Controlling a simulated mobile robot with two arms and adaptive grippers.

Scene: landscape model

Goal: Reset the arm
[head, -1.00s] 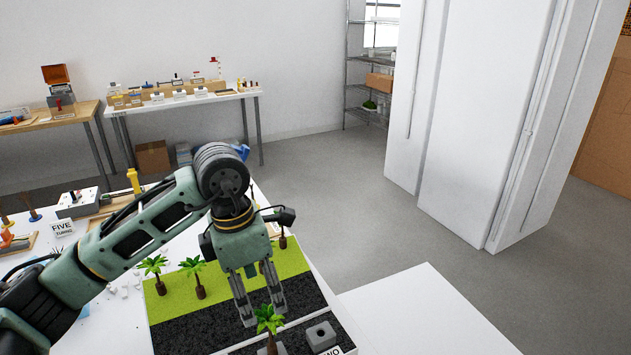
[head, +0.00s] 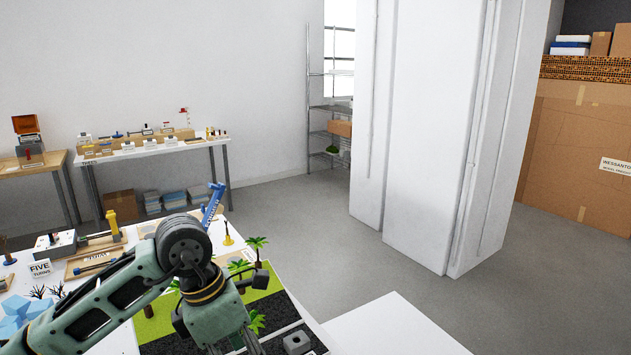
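My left gripper (head: 240,346) hangs at the bottom of the head view, over the landscape model board (head: 272,307). Its fingers are mostly cut off by the lower picture edge, so I cannot tell how far apart they are. The board has a green strip and a dark strip. A palm tree (head: 256,250) stands at its far side and another palm (head: 255,320) shows close beside the gripper. A grey block with a hole (head: 297,342) sits near the board's right edge. My arm hides the left part of the board. My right gripper is not in view.
A white table (head: 100,262) on the left carries a FIVE sign (head: 41,269), wooden fixtures and a pale blue faceted piece (head: 22,312). A white surface (head: 392,328) at lower right is bare. White columns (head: 425,140) stand beyond open floor.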

